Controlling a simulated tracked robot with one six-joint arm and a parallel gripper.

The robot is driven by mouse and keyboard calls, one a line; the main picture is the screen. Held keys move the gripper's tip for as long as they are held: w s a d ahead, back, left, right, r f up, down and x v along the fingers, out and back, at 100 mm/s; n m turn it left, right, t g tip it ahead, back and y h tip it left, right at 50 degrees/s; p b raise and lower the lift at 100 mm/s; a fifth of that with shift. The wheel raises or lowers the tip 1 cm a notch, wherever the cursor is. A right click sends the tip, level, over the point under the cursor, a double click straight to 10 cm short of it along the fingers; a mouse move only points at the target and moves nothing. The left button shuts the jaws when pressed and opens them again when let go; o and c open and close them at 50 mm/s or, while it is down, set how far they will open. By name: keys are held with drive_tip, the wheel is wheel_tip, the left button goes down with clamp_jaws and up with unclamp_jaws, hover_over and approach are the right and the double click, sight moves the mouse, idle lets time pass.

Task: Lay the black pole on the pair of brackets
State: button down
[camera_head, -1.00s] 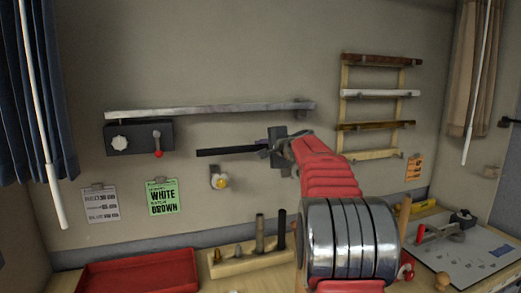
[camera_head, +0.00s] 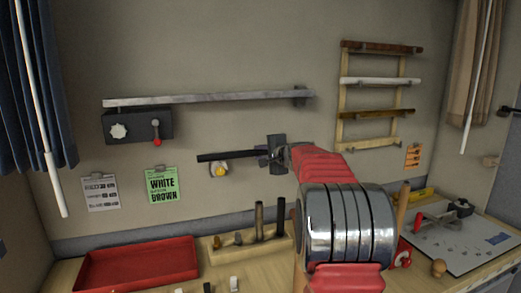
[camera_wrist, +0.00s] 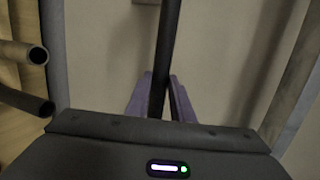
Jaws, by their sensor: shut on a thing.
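The black pole (camera_head: 225,157) is thin and dark, and extends left from my gripper (camera_head: 272,155), nearly level in the head view. My gripper is shut on the pole, in front of the wall. In the wrist view the pole (camera_wrist: 165,45) runs up the picture between the purple fingers (camera_wrist: 158,100). Its far end is out of that view, and its held end is hidden. I cannot tell which wall fittings are the pair of brackets.
A grey rail (camera_head: 215,98) runs along the wall above a dark switch box (camera_head: 138,127). A yellow-centred knob (camera_head: 219,169) sits just below the pole. The table holds a red tray (camera_head: 140,265), a wooden block (camera_head: 250,243) with upright rods, and a white board (camera_head: 460,240).

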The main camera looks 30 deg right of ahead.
drive_tip(key=shift+f, duration=0.95)
drive_tip(key=c, duration=1.5)
unclamp_jaws()
drive_tip(key=shift+o, duration=0.2)
drive_tip(key=shift+f, duration=0.1)
drive_tip(key=v, duration=1.3)
drive_tip(key=shift+s, duration=0.4)
drive_tip(key=shift+a, duration=0.1)
